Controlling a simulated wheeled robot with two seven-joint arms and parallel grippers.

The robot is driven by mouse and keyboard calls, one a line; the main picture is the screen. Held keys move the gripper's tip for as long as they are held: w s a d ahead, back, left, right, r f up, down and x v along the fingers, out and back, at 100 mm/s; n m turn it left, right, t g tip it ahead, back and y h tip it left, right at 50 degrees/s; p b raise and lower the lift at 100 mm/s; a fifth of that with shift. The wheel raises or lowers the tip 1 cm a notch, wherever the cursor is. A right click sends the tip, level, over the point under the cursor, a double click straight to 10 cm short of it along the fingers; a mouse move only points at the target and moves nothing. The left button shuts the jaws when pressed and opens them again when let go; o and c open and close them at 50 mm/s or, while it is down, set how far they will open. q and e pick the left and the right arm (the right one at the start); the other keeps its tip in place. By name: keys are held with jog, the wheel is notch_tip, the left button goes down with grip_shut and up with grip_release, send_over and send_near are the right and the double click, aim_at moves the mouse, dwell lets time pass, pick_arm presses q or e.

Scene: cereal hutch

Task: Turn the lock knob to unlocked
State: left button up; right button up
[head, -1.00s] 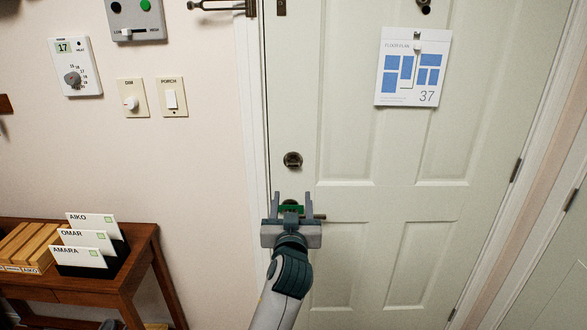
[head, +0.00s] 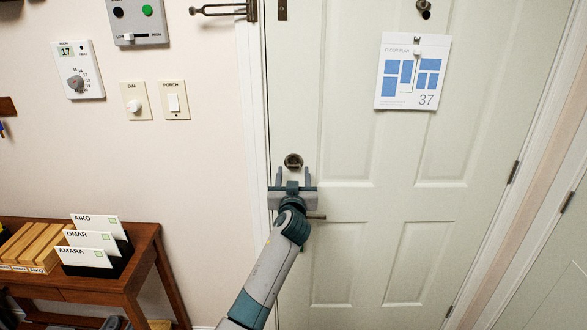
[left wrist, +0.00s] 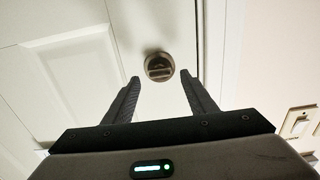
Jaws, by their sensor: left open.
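The lock knob (head: 293,161) is a small round dark metal knob on the pale door (head: 345,150), near its left edge. In the left wrist view the knob (left wrist: 159,67) has a raised bar across it that looks close to horizontal in the picture. My left gripper (head: 293,172) is open and empty, just below the knob in the head view. In the left wrist view its fingertips (left wrist: 159,80) stand either side of the line to the knob, and the knob shows just beyond them. I see no contact. My right gripper is not in view.
A door handle (head: 316,217) lies just below, partly hidden by my left arm. A floor plan sheet (head: 412,72) hangs on the door. Wall switches (head: 174,101) are to the left. A wooden table (head: 150,240) with name cards stands lower left.

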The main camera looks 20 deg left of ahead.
aim_at(294, 166)
pick_arm(q)
jog(key=shift+x, duration=1.25)
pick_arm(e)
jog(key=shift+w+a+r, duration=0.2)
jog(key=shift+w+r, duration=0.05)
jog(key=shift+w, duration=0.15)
pick_arm(q)
jog(key=shift+c, duration=0.4)
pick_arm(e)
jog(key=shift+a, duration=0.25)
pick_arm(q)
jog(key=c, duration=1)
